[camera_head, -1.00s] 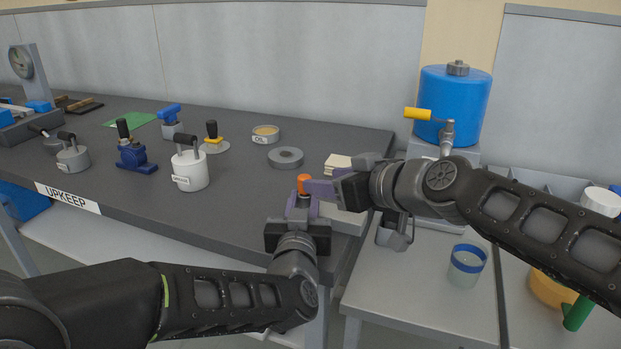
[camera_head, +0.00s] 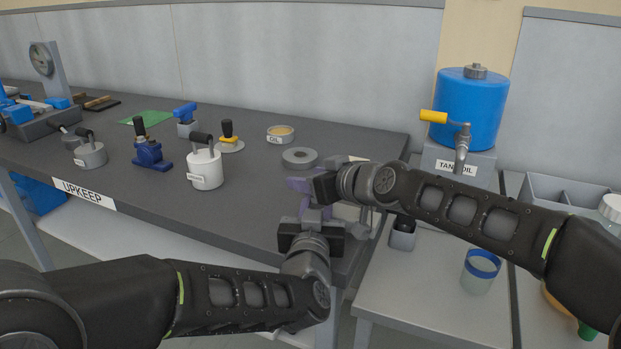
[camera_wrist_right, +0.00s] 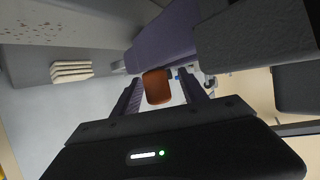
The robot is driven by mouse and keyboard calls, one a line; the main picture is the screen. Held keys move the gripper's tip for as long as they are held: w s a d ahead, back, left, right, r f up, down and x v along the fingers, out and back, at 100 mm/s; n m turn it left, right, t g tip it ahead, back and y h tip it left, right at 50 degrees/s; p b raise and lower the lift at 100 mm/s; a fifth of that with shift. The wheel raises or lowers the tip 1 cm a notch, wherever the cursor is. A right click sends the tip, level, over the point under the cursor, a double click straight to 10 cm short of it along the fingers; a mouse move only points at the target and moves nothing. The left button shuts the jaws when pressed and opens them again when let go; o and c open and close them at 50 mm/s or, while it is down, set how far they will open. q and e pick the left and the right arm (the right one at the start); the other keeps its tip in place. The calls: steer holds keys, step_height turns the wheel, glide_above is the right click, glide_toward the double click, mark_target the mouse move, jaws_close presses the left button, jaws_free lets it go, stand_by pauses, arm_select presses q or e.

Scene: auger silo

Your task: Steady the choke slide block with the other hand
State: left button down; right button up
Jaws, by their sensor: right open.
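My right gripper (camera_head: 300,185) reaches in from the right over the bench's front right corner. In the right wrist view its two purple fingers (camera_wrist_right: 160,98) stand apart, with an orange-brown cylindrical knob (camera_wrist_right: 157,87) between or just beyond them. I cannot tell whether they touch it. My left gripper (camera_head: 308,212) is just below the right one, fingers pointing away from me; its grip is hidden. A purple finger-like part (camera_wrist_right: 165,42) and dark grey body, apparently the left gripper, cross the top of the wrist view. I cannot make out the choke slide block for certain.
The dark bench (camera_head: 235,200) carries a white canister (camera_head: 205,170), a blue tool (camera_head: 150,152), an oil dish (camera_head: 281,134) and a grey ring (camera_head: 299,157). A blue oil tank (camera_head: 470,105) and a clear cup (camera_head: 480,271) stand at right.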

steer(key=shift+c, duration=0.2)
jaws_close()
stand_by(0.7)
stand_by(0.5)
